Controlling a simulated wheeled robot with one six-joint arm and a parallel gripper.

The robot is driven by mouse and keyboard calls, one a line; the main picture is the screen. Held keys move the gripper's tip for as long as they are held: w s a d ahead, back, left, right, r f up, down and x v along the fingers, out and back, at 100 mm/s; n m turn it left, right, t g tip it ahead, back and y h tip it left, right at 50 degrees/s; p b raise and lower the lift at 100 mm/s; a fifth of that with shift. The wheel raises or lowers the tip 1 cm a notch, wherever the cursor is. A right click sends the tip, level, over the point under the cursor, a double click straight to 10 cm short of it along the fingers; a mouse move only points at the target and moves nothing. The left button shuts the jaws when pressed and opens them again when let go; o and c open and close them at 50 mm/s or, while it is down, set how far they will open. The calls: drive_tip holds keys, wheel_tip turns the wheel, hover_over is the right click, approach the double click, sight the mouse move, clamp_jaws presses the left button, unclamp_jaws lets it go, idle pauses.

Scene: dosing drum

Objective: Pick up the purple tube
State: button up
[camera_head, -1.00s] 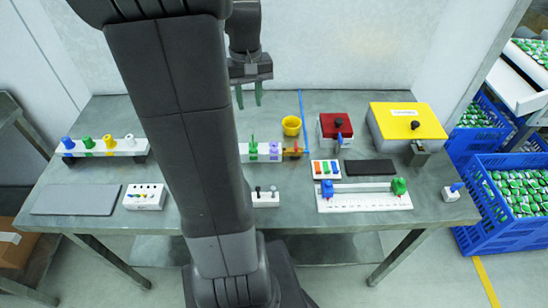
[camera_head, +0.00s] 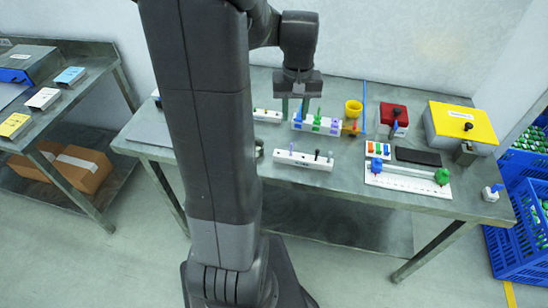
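The purple tube (camera_head: 335,125) stands at the right part of a small white rack (camera_head: 309,128) towards the back of the table. A green tube (camera_head: 317,116) and a blue one (camera_head: 297,117) stand left of it in the same rack. My gripper (camera_head: 295,109) points down above the left part of the rack, left of the purple tube. Its two green fingers are apart, and I see nothing held between them. The tube's lower part is hidden in the rack.
A white block with pegs (camera_head: 302,161) lies in front.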

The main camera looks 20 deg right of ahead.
hover_over(291, 152)
wheel_tip(291, 152, down, 8)
drive_tip(key=shift+w+d+f+p, duration=0.15)
drive_tip(key=shift+f+p, duration=0.6)
drive_tip(key=shift+f, duration=1.9)
clamp_jaws()
